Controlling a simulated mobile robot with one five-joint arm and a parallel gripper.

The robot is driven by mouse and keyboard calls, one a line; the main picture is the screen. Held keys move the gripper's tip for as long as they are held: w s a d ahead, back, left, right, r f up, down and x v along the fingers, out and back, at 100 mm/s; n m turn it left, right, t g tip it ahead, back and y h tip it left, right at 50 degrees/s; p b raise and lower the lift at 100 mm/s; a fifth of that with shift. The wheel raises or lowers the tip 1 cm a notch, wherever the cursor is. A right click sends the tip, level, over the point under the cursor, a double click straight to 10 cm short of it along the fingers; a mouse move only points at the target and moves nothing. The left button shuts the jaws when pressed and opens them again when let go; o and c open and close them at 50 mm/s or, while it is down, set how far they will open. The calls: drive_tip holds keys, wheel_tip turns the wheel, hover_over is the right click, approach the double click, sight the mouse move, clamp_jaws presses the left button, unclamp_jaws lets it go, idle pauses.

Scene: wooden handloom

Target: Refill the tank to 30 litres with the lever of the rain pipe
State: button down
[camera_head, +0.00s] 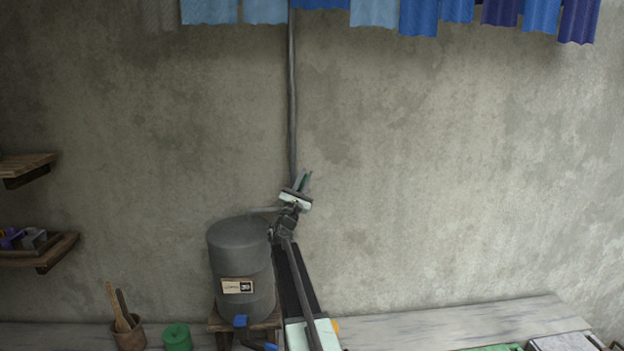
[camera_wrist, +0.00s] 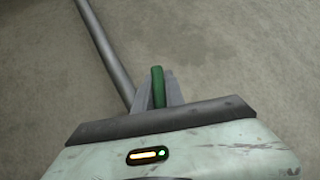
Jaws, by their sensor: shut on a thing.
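The grey tank (camera_head: 238,255) stands on a small wooden stand (camera_head: 264,325) against the wall. A label with a small dark display (camera_head: 237,286) is on its front; I cannot read it for certain. The grey rain pipe (camera_head: 291,100) runs down the wall and also shows in the wrist view (camera_wrist: 104,48). My gripper (camera_head: 302,184) is beside the pipe, above and right of the tank. It is shut on the green lever (camera_wrist: 158,87), which shows between the fingers in the wrist view. The lever's joint to the pipe is hidden.
Blue cloths (camera_head: 374,12) hang along the top. Wooden shelves (camera_head: 52,250) are at the left. A pot with wooden tools (camera_head: 128,335) and a green container (camera_head: 177,337) stand left of the tank. The wall right of my arm is clear.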

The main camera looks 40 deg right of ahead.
drive_tip(key=shift+a, duration=0.1)
drive_tip(key=c, duration=1.4)
unclamp_jaws()
drive_tip(key=shift+a+r, duration=0.1)
drive_tip(key=shift+c, duration=0.2)
